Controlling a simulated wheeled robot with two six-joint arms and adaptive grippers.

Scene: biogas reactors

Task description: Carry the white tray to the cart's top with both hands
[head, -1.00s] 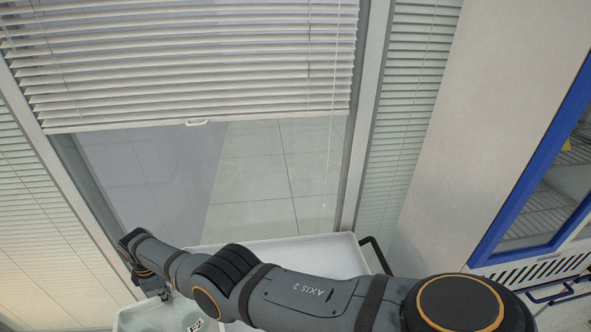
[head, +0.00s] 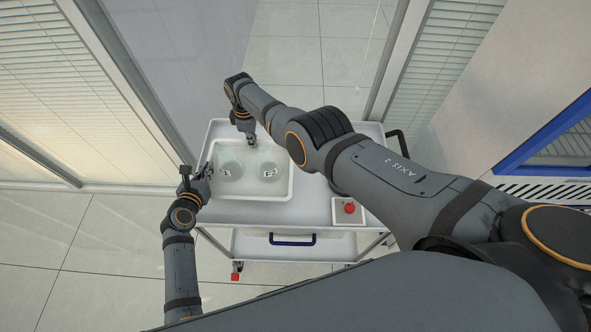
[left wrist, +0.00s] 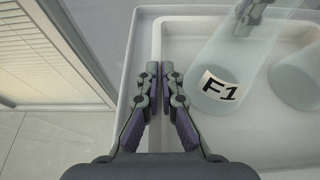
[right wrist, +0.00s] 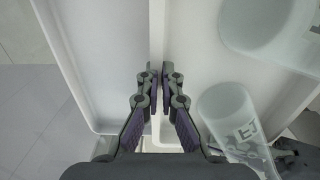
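The white tray (head: 225,196) is over the left part of the cart's top (head: 312,213) in the head view. Two clear vessels (head: 230,171) (head: 268,171) with labels stand in it. My left gripper (head: 208,171) is at the tray's left side; in the left wrist view its fingers (left wrist: 160,75) are closed with the tray's rim (left wrist: 158,38) between them. My right gripper (head: 251,142) is at the tray's far side; in the right wrist view its fingers (right wrist: 160,75) are closed on the rim (right wrist: 158,30). Whether the tray touches the cart's top cannot be told.
A box with a red button (head: 349,208) is on the cart's top at the right. The cart has a lower shelf with a blue handle (head: 292,240) and a dark push handle (head: 397,145). A window and blinds are behind; a blue-framed cabinet (head: 540,140) is at right.

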